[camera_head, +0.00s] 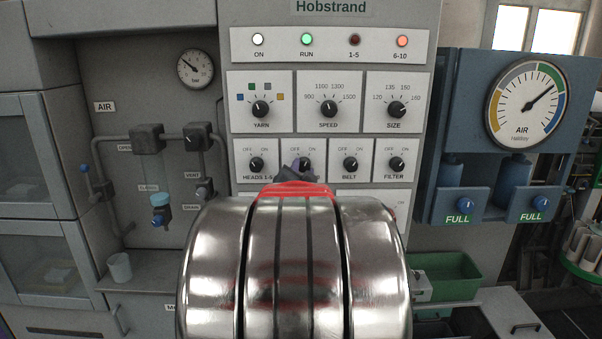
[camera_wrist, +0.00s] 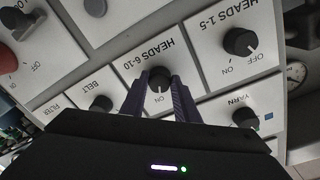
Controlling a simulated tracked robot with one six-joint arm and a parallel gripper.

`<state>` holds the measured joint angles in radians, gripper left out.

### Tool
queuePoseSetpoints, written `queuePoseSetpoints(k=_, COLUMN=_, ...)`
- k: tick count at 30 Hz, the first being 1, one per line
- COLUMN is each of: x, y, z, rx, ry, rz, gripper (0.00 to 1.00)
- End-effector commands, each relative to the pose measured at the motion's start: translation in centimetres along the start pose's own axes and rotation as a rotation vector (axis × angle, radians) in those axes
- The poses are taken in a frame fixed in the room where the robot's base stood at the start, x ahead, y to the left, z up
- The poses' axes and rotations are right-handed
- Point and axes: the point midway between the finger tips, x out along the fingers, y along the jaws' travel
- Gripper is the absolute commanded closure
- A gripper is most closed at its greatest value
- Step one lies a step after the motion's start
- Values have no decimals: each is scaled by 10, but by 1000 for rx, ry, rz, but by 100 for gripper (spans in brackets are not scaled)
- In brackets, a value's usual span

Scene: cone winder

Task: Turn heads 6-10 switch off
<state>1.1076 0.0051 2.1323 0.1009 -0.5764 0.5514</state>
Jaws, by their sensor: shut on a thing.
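The heads 6-10 switch is a black round knob (camera_wrist: 160,79) on a white plate, seen upside down in the wrist view. The jaws of my gripper (camera_wrist: 159,77) are shut on it, one dark finger on each side. A light mark on the knob faces the ON label; the OFF label is hidden behind a finger. The 6-10 lamp (camera_head: 402,41) glows orange-red.
The heads 1-5 knob (camera_head: 257,164) sits left of it, the belt knob (camera_head: 350,164) right, then the filter knob (camera_head: 397,164). Yarn (camera_head: 261,109), speed (camera_head: 329,109) and size (camera_head: 396,109) dials are above. The run lamp (camera_head: 306,39) is green; the 1-5 lamp (camera_head: 354,40) is dark.

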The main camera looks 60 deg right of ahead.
Motion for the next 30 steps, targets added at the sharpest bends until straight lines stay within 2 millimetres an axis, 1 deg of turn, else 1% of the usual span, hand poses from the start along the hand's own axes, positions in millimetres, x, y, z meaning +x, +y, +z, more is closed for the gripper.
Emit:
queuePoseSetpoints(k=1, x=1, y=5, z=-1, rx=-23, ry=3, rz=7, gripper=94)
queuePoseSetpoints(k=8, x=1, y=6, z=-1, rx=-197, ry=11, rz=1, gripper=94)
queuePoseSetpoints(k=24, x=1, y=9, z=-1, rx=-696, ry=30, rz=-18, gripper=94)
queuePoseSetpoints(k=30, x=1, y=10, z=-1, rx=-834, ry=35, rz=-23, gripper=94)
